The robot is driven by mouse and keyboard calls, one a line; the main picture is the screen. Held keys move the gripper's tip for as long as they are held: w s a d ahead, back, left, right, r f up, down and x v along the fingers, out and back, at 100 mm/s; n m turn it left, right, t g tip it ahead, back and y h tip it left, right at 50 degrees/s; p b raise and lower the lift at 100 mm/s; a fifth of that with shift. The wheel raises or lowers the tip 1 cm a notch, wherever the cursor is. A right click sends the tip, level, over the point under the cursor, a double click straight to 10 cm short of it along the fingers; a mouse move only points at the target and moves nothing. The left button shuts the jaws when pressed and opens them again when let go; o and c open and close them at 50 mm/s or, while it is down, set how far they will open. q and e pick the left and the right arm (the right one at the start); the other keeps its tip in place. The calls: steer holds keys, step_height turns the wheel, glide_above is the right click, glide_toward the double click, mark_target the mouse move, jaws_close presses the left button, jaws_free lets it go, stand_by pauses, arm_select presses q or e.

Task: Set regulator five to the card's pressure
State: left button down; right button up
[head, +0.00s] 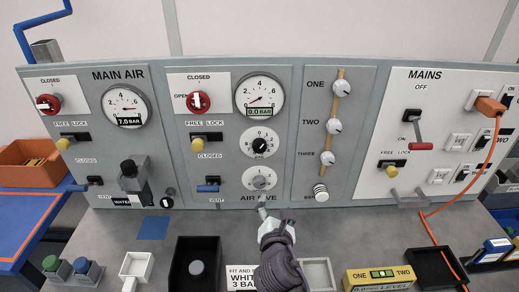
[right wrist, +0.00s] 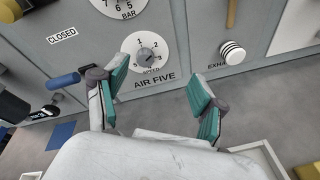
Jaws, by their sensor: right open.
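The air five panel (head: 222,135) carries a gauge (head: 259,97) reading 0.0 bar. Below the gauge is a black regulator knob (head: 262,141) on a white bar dial. Lower is a second dial with a grey knob (head: 260,178); it also shows in the right wrist view (right wrist: 147,52). My right gripper (head: 262,205) is below the lower dial. In the right wrist view its teal-padded fingers (right wrist: 158,80) are apart with nothing between them. My left gripper is out of view.
A red valve knob (head: 198,102) and a blue lever (head: 208,188) sit left of the dials. A ribbed exhaust knob (head: 321,193) is to the right. A black tray (head: 183,262), white tray (head: 329,275) and yellow level (head: 379,279) are on the bench.

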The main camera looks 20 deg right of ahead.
mark_target(259, 150)
steer(key=w+a+r+n+t, duration=0.3)
steer(key=w+r+n, duration=0.1)
steer(key=r+n, duration=0.3)
steer(key=x, duration=0.4)
steer(key=p+x, duration=0.1)
steer(key=x, duration=0.3)
steer(key=p+x, duration=0.1)
steer(key=x, duration=0.4)
steer(key=shift+d+f, duration=0.15)
steer(key=shift+f, duration=0.1)
steer(key=c, duration=1.2)
steer(key=shift+o, duration=0.2)
steer(key=shift+m, duration=0.3)
